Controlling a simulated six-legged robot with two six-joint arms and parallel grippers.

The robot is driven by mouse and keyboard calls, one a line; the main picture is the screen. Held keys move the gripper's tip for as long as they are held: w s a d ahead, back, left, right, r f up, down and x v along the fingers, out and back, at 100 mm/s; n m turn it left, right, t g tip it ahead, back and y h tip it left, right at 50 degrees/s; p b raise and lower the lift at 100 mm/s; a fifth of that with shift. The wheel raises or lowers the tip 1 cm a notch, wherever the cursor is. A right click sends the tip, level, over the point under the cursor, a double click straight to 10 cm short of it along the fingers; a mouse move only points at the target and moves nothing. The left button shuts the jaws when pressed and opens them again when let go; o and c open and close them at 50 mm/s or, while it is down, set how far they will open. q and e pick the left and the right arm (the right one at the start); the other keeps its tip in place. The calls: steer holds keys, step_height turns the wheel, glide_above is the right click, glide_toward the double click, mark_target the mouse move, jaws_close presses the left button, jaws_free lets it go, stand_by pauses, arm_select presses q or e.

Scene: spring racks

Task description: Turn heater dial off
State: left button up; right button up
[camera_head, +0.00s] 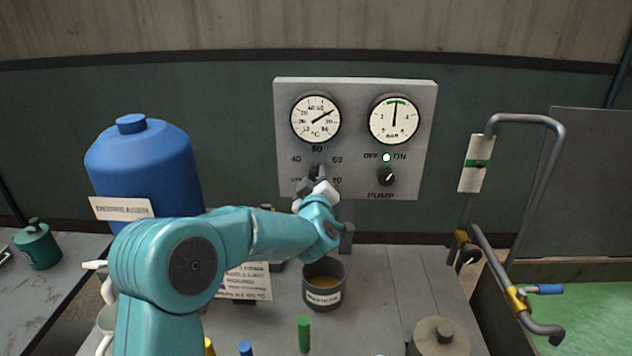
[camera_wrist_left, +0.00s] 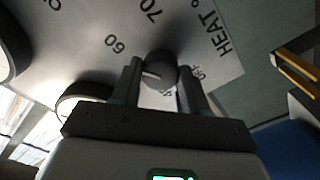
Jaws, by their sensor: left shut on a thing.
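The heater dial (camera_head: 316,172) is a dark round knob low on the left half of the grey panel, below a temperature gauge (camera_head: 316,120). Numbers and an OFF mark ring it. My left gripper (camera_head: 320,186) reaches up to the panel from the left and partly hides the dial and its lower marks. In the left wrist view the dial (camera_wrist_left: 161,66) sits between the two dark fingers of the gripper (camera_wrist_left: 160,82), which is shut on it. A white line on the knob points left in that view. My right gripper does not show.
The pump knob (camera_head: 387,176) and a pressure gauge (camera_head: 394,121) are close on the right of the panel (camera_head: 355,95). Below stand a dark cup (camera_head: 323,292) and a green cylinder (camera_head: 304,334). A blue tank (camera_head: 150,165) stands left. A bent-tube cart handle (camera_head: 530,120) is right.

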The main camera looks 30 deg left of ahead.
arm_select(q)
steer(key=n+b, duration=0.3)
steer(key=b, duration=0.1)
steer(key=n+b, duration=0.3)
steer(key=b, duration=0.2)
steer(key=shift+f+n, duration=0.2)
steer(key=shift+n, duration=0.2)
steer(key=n+b, duration=0.3)
steer(key=n, duration=0.1)
steer(key=shift+r+b, duration=0.1)
steer(key=shift+b, duration=0.2)
steer(key=n+b, duration=0.3)
steer(key=n, duration=0.1)
steer(key=shift+r+n, duration=0.1)
steer(key=shift+n, duration=0.3)
steer(key=n+b, duration=0.3)
steer(key=n, duration=0.1)
steer(key=shift+n+h, duration=0.3)
steer(key=n+b, duration=0.3)
steer(key=n, duration=0.2)
steer(key=n+b, duration=0.2)
steer(key=n, duration=0.3)
steer(key=shift+a+t+b, duration=0.1)
steer(key=shift+t+b, duration=0.2)
steer(key=shift+b, duration=0.05)
steer(key=shift+r+n+b, duration=0.1)
steer(key=shift+n+b, duration=0.85)
steer(key=shift+n, duration=1.35)
